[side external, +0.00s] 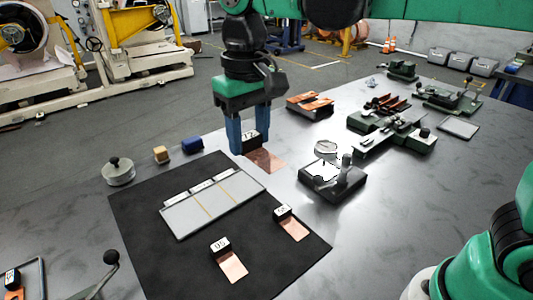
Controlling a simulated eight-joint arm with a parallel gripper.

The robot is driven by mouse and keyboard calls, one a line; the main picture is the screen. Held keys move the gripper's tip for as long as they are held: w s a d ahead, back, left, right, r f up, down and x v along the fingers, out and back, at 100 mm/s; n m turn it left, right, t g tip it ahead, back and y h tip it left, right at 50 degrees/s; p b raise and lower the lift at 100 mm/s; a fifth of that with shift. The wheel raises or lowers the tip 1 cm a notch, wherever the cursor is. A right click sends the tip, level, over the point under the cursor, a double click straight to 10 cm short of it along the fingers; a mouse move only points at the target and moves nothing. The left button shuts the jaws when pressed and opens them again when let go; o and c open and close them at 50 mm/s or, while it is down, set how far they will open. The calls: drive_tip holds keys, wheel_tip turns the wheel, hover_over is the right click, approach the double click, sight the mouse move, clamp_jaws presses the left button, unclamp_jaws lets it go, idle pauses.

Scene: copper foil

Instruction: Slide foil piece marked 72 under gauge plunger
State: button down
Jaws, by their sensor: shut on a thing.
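The foil piece marked 72 (265,161) is a copper sheet with a black block carrying a white label. My gripper (245,145) has its blue fingers shut on that block, near the far right edge of the black mat. Whether the foil touches the table I cannot tell. The gauge (326,165) stands to the right of the foil, with a round dial on a dark base (340,188). The foil is apart from the gauge in this view. The plunger tip is too small to make out.
Two other labelled foil pieces (233,266) (294,229) lie on the black mat (145,235), near a grey divided tray (213,205). Green tools (400,138) and copper pieces (310,105) stand farther back. A round weight (118,172) and small blocks (192,146) are at left.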

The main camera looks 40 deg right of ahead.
drive_tip(key=w+d+f+m, duration=0.25)
drive_tip(key=d+m, duration=0.25)
drive_tip(key=d, duration=0.3)
drive_tip(key=w+d+f+m, duration=0.25)
drive_tip(key=d+m, duration=0.25)
drive_tip(key=d, duration=0.3)
drive_tip(key=s+d+f+m, duration=0.15)
drive_tip(key=d+m, duration=0.25)
drive_tip(key=d, duration=0.4)
drive_tip(key=s+d+f+m, duration=0.1)
drive_tip(key=d+f+m, duration=0.25)
drive_tip(key=d, duration=0.35)
drive_tip(key=shift+m, duration=0.45)
drive_tip(key=shift+w+d+f, duration=0.1)
drive_tip(key=shift+f, duration=1.3)
drive_tip(key=shift+d+f, duration=0.1)
drive_tip(key=shift+f, duration=1.25)
drive_tip(key=shift+f, duration=0.6)
drive_tip(key=shift+a, duration=2.55)
drive_tip(key=shift+f, duration=0.1)
